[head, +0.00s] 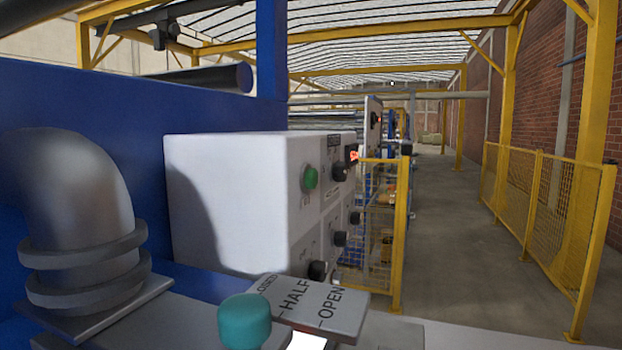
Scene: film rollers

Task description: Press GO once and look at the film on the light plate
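A white control box (235,195) stands in the middle of the head view, its button face turned to the right and seen at a steep angle. A green round button (310,177) sits near the top of that face; its label is too small to read, so I cannot tell if it is GO. Several black knobs are on the same face, and a red light (354,156) glows near its far edge. A sliver of bright white surface (306,341) shows at the bottom edge; I cannot tell if it is the light plate. No film is identifiable. My gripper is not in view.
A teal knob (244,320) stands before a grey plate (310,302) marked HALF and OPEN. A thick grey pipe elbow (75,200) is at left, against a blue frame (120,110). Yellow mesh fences (376,225) flank a clear concrete aisle (455,240) at right.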

